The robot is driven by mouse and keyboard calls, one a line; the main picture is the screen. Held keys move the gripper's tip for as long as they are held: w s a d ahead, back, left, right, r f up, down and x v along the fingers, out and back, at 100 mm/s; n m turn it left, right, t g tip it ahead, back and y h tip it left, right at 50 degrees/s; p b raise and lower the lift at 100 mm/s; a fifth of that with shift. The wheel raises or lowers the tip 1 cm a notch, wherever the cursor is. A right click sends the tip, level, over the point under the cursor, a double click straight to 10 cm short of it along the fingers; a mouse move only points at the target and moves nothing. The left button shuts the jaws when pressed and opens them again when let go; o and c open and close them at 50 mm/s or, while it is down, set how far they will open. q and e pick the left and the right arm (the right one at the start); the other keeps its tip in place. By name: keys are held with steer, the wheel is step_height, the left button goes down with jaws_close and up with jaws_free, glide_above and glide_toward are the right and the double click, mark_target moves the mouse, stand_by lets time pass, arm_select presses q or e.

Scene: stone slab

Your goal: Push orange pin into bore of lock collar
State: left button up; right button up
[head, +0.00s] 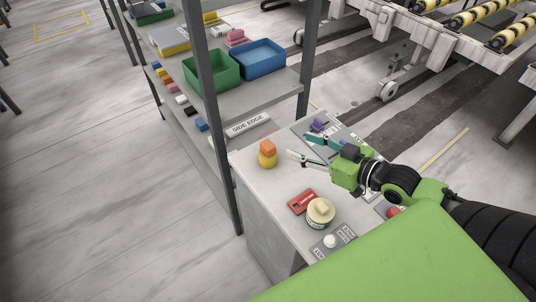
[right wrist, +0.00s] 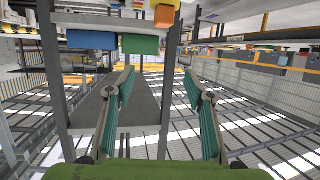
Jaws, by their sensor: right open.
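An orange block-like piece (head: 268,146), which looks like the orange pin, sits on top of a rounded yellow body (head: 267,160) on the light bench top. The yellow body may be the lock collar; its bore is not visible. My right gripper (head: 297,146) is open and empty, with its teal fingers pointing left toward the orange piece, just right of it and apart. In the right wrist view, the open fingers (right wrist: 160,88) frame empty space, and an orange and yellow piece (right wrist: 165,13) shows at the top edge. My left gripper is out of view.
A cream-topped round container (head: 320,211), a red card-like item (head: 301,201) and a grey labelled plate (head: 332,242) are on the bench. A purple piece (head: 317,125) stands behind my right gripper. A dark rack post (head: 217,120) rises at the bench's left edge.

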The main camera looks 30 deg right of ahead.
steer(key=b, duration=0.4)
glide_toward(270, 145)
steer(key=x, duration=0.5)
steer(key=shift+w+f, duration=0.15)
steer(key=shift+w, duration=0.1)
steer(key=shift+w+a+p, duration=0.2)
steer(key=shift+w+p, duration=0.15)
steer(key=shift+w, duration=0.05)
steer(key=p+x, duration=0.1)
steer(key=x, duration=0.2)
steer(key=shift+a, duration=0.1)
steer(key=shift+w+a+f, duration=0.25)
steer(key=shift+w+f, duration=0.1)
steer(key=shift+w, duration=0.2)
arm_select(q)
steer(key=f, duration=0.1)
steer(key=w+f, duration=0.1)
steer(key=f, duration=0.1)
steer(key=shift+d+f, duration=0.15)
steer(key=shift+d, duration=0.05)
arm_select(e)
steer(key=shift+r, duration=0.1)
jaws_close()
